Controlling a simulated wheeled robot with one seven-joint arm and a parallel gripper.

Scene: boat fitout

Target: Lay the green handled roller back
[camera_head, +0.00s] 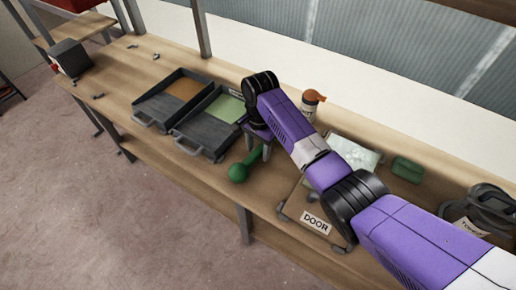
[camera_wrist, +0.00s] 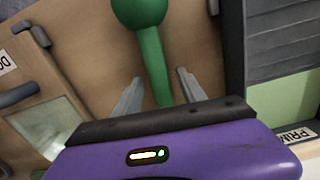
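The green handled roller (camera_head: 238,172) lies by the front edge of the bench, just right of the dark tray with a green patch (camera_head: 206,138). Its round green end points toward the front edge. In the wrist view its green handle (camera_wrist: 152,55) runs down between the fingers of my gripper (camera_wrist: 158,80), with a gap on each side. My gripper (camera_head: 258,148) is open, low over the bench at the handle. The roller's other end is hidden behind my gripper.
Another dark tray with a brown patch (camera_head: 158,106) stands to the left. A board labelled DOOR (camera_head: 310,205), an orange-capped bottle (camera_head: 308,108), a green block (camera_head: 407,170) and a dark can (camera_head: 482,212) are to the right.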

